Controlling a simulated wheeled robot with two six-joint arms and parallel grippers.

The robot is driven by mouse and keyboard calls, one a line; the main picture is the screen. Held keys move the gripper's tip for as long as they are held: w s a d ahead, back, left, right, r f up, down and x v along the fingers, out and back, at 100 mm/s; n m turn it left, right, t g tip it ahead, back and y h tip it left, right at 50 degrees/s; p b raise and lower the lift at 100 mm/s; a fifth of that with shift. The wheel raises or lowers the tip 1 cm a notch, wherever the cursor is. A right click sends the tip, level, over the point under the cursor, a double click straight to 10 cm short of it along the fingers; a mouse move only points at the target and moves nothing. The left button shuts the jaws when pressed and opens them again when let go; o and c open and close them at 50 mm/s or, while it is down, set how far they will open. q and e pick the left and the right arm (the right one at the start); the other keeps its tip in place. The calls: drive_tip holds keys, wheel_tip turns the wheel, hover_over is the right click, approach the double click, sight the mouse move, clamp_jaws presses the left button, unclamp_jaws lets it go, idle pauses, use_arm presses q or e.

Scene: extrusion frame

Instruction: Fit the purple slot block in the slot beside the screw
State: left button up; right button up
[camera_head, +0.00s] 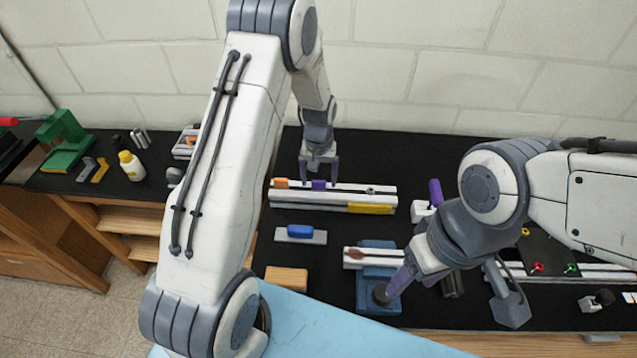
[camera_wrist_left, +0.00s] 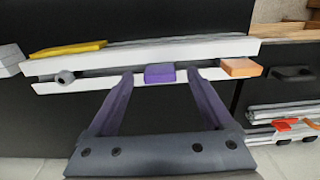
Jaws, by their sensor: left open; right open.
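The purple slot block (camera_head: 319,185) sits at the slot of the white extrusion rail (camera_head: 288,195), between an orange block (camera_head: 281,183) and the screw (camera_head: 371,190). In the left wrist view the purple block (camera_wrist_left: 159,73) is apart from both the screw (camera_wrist_left: 65,77) and the orange block (camera_wrist_left: 241,67). I cannot tell how deep it sits. My left gripper (camera_head: 319,182) is open, with one finger on each side of the purple block and gaps visible in the wrist view. My right gripper (camera_head: 391,287) is open, low near the blue fixture; its fingertips are partly hidden.
A yellow piece (camera_head: 370,208) lies along the rail's front. A blue block on a grey plate (camera_head: 300,233) and a wooden block (camera_head: 287,278) stand nearer. The blue fixture (camera_head: 377,262) is beside my right gripper. Black table is bare between them.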

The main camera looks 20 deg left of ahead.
use_arm(q)
drive_tip(key=shift+f, duration=0.8)
clamp_jaws()
drive_tip(key=shift+r, duration=0.1)
